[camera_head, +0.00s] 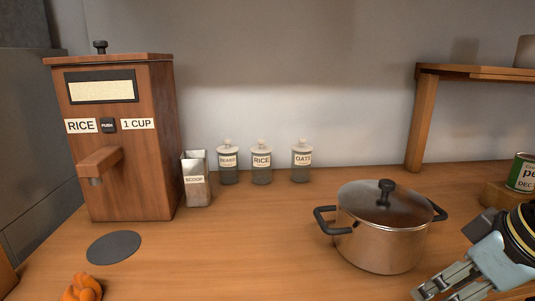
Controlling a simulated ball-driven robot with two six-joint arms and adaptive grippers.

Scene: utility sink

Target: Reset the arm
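My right gripper (434,294) comes in at the lower right corner, pale blue with grey fingers. Its two fingers point down and left with a gap between them, and I see nothing held in it. Part of the fingers is cut off by the bottom edge. It is in front of and to the right of a lidded metal pot (383,240). My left gripper is not in view.
A wooden rice dispenser (135,170) stands at left, with a dark round pad (114,247) before it. Beside it are a scoop holder (196,190) and labelled jars (261,165). A wooden shelf (422,120) and green can (522,173) are right. An orange object (82,288) sits lower left. The counter's middle is clear.

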